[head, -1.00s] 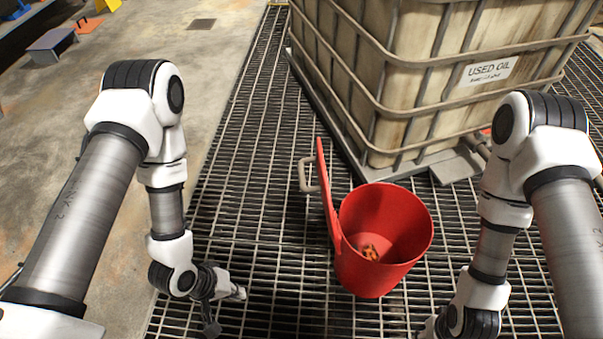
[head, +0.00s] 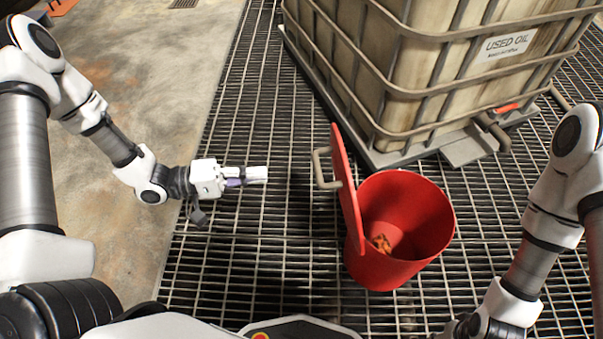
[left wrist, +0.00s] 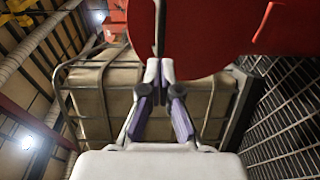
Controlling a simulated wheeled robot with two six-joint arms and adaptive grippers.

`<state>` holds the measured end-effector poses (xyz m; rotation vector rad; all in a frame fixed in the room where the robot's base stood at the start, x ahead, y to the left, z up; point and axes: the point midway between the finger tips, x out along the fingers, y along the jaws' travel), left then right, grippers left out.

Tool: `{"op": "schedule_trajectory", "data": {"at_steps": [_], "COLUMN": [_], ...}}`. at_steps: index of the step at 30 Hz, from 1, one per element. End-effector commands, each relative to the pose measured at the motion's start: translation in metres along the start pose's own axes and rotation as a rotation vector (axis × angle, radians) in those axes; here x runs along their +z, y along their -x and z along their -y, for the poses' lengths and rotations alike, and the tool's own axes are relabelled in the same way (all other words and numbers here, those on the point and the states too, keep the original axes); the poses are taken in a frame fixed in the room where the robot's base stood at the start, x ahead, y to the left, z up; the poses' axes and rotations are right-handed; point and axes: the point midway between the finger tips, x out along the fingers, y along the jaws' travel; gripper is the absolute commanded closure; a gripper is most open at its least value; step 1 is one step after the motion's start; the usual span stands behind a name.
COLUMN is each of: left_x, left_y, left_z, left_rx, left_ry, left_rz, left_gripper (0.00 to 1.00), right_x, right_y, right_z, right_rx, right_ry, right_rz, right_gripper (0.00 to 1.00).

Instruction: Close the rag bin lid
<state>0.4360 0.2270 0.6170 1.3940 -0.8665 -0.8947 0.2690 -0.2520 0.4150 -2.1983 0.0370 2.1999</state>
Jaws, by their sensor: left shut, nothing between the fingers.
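The red rag bin (head: 405,225) stands on the grating with its mouth open. Its red lid (head: 347,190) is raised, standing roughly upright at the bin's left edge. A pale handle (head: 321,168) sticks out from the lid's left face. Some orange-brown rags (head: 381,243) lie inside the bin. My left gripper (head: 262,174) is shut and empty, to the left of the lid and apart from it, pointing toward the handle. In the left wrist view the shut fingertips (left wrist: 159,70) show in front of the red lid (left wrist: 215,35). My right gripper is not visible in the head view.
A caged used-oil tank (head: 450,60) stands behind the bin, with a valve (head: 492,130) at its lower front. The grating (head: 270,240) left of the bin is clear. Bare concrete floor (head: 160,70) lies farther left.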

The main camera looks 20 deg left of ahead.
Motion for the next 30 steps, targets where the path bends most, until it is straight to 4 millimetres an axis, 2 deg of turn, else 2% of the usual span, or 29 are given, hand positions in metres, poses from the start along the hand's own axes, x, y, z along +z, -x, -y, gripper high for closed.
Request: {"op": "schedule_trajectory", "data": {"at_steps": [1,9,12,18,30], "left_x": [0.002,0.002,0.002,0.001,0.001], "left_y": [-0.012,-0.070,-0.084,-0.096,-0.096], "left_z": [0.006,0.005,0.004,0.001,-0.003], "left_rx": [-0.003,-0.004,-0.003,-0.001,-0.010], "left_ry": [-0.001,-0.003,-0.002,0.000,0.000], "left_rz": [0.009,0.008,0.006,0.001,0.001], "left_gripper": [1.00,1.00,1.00,1.00,1.00], "right_x": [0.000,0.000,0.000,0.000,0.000], "right_y": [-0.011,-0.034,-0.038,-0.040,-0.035], "right_z": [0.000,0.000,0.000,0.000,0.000], "right_rx": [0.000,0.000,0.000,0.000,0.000], "right_ry": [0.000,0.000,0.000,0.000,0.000], "right_rz": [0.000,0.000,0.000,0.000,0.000], "right_gripper": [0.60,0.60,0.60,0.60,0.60]}}
